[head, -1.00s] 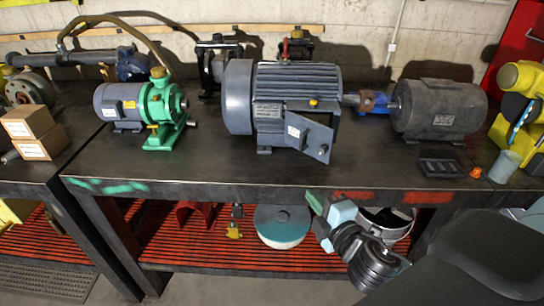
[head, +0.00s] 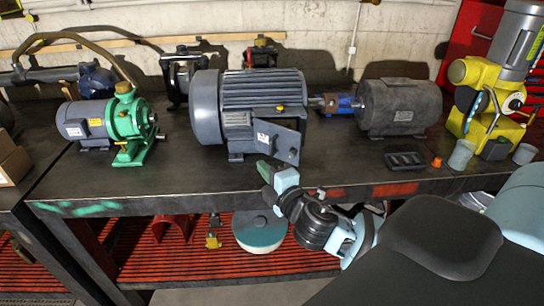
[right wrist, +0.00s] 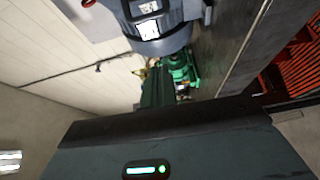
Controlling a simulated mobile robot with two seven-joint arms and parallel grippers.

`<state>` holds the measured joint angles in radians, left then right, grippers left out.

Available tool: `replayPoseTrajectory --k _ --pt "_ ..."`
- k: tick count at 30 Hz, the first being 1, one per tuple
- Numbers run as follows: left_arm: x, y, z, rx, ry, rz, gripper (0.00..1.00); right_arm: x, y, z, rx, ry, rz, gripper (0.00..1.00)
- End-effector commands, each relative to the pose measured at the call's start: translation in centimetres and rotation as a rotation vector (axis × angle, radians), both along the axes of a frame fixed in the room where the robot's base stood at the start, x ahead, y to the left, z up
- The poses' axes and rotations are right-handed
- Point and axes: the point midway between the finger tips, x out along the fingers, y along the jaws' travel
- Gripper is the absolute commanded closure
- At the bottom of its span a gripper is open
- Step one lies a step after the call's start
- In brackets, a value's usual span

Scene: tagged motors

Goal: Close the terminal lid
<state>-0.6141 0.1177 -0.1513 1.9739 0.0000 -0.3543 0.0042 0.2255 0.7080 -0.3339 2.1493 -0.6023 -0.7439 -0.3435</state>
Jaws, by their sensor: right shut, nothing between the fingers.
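The large grey finned motor (head: 235,105) stands mid-bench in the head view. Its terminal lid (head: 278,143), a flat grey plate with a white label and a round dark knob, stands open, swung out from the motor's front. My right gripper (head: 263,170) is shut and empty, its dark green fingertips just below and left of the lid in the picture. I cannot tell whether they touch it. In the right wrist view the shut fingers (right wrist: 158,95) point toward a grey labelled part of a motor (right wrist: 155,28). My left gripper is out of view.
A green pump with a grey motor (head: 125,125) stands left on the bench. A dark grey motor (head: 400,106) with a blue coupling stands right. A black tray (head: 405,161), orange cap (head: 436,162) and cups (head: 461,155) lie right. The front bench edge is mostly clear.

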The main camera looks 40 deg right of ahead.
Motion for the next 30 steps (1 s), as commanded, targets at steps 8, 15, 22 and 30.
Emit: replayPoseTrajectory --k 8,15,22,30 --pt "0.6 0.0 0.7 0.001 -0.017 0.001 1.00 3.2 -1.8 0.1 -0.005 -0.001 -0.002 1.00" --pt "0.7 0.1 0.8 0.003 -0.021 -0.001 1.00 3.5 -3.9 -0.1 -0.002 0.000 -0.001 1.00" --pt "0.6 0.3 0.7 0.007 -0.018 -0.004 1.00 3.6 -4.2 -0.1 0.001 0.000 0.001 1.00" --pt "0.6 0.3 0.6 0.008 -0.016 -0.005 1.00 3.6 -4.3 -0.2 -0.001 0.001 0.005 1.00"
